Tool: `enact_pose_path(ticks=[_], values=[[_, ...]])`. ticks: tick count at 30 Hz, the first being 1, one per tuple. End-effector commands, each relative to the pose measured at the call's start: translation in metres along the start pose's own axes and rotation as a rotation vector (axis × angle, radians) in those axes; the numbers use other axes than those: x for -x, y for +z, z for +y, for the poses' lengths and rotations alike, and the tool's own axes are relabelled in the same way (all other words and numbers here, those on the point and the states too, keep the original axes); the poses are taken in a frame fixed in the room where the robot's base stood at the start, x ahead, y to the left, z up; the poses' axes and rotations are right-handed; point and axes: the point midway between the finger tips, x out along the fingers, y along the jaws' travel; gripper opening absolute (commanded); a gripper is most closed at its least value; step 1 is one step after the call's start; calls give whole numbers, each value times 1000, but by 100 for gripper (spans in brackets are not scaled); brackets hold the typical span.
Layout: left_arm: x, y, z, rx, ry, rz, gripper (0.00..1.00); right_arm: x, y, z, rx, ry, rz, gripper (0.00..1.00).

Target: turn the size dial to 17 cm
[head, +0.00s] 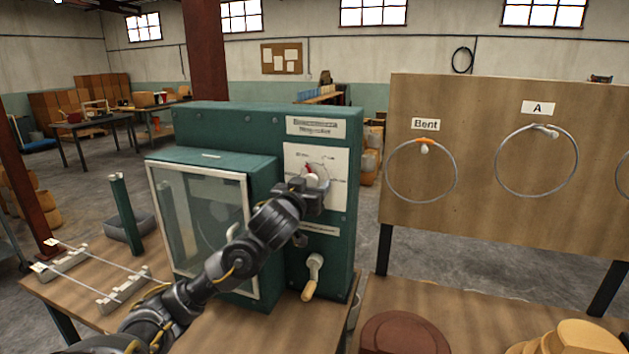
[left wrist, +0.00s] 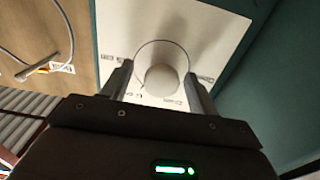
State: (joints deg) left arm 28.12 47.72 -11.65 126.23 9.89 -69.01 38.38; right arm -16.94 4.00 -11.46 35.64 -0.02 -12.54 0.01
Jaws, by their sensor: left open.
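The size dial is on a white plate (head: 335,170) on the front of a green machine (head: 262,125). A red mark shows by the dial (head: 311,172) in the head view, but the scale numbers are too small to read. In the left wrist view the dial's round knob (left wrist: 162,80) lies between the fingers of my left gripper (left wrist: 160,82). The gripper is open, with a finger on each side of the knob; I cannot tell whether either touches it. In the head view my left gripper (head: 312,190) partly hides the dial. My right gripper is not in view.
Below the dial is a crank with a wooden handle (head: 309,290). A glass-fronted door (head: 200,225) is left of it. A wooden board (head: 480,200) with hanging metal rings stands to the right. Drum pieces (head: 403,335) lie at the front right.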

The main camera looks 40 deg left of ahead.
Motion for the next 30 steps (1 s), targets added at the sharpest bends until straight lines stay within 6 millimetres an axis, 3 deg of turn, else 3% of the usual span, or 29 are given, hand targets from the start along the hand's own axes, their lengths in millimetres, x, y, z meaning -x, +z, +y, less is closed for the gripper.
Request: enact_pose_path(ticks=[7, 17, 30], values=[[0, -1, -2, -4, -3, 2, 58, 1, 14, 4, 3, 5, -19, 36], [0, -1, -1, -5, -2, 2, 15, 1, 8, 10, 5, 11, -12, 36], [-1, -1, 0, -109, -1, 3, 15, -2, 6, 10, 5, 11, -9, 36]])
